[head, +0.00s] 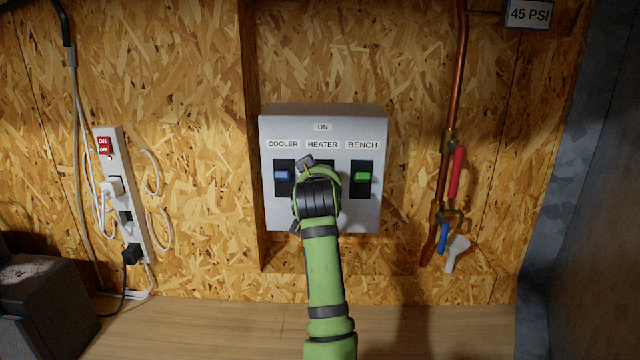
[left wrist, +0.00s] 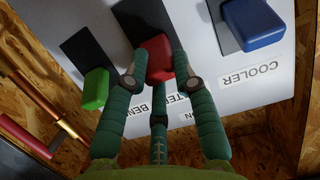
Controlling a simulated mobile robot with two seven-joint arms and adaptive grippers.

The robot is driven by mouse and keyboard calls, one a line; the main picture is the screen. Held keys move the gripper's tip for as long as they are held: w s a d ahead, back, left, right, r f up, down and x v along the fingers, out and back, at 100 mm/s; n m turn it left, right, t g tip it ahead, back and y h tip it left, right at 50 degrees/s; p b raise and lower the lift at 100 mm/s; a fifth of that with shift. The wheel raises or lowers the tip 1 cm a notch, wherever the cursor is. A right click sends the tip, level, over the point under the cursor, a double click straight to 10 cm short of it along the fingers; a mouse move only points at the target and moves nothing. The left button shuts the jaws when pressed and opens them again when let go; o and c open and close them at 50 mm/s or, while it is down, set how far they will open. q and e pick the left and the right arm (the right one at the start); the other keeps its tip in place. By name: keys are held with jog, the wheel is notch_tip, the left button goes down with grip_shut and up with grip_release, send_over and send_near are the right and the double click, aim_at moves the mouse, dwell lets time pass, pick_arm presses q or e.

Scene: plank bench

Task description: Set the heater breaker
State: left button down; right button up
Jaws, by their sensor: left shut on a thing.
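A grey breaker box (head: 300,220) hangs on the wall with labels COOLER, HEATER and BENCH, and an ON label above. The heater breaker's red lever (left wrist: 155,58) stands out from its dark slot in the left wrist view. My left gripper (head: 320,172) is in front of the heater slot and hides the red lever in the head view. In the left wrist view, my left gripper's fingers (left wrist: 157,75) are closed around the red lever. I cannot tell how far along its slot the lever sits. My right gripper is not in view.
The blue cooler lever (head: 282,175) and green bench lever (head: 362,177) flank the gripper closely. A white power strip (head: 127,205) is at left. Copper pipes with a red handle (head: 456,172) and blue handle (head: 443,238) are at right. The bench top (head: 210,330) is clear in front.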

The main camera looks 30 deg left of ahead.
pick_arm(q)
jog(key=shift+w+r+h, duration=0.15)
jog(key=shift+r+h, duration=0.15)
jog(key=shift+r, duration=0.4)
jog(key=shift+g, duration=0.3)
jog(key=c, duration=0.9)
grip_release()
jog(key=shift+w+f, duration=0.2)
jog(key=shift+f, duration=0.05)
jog(key=v, duration=1.2)
jog(key=shift+r, duration=0.1)
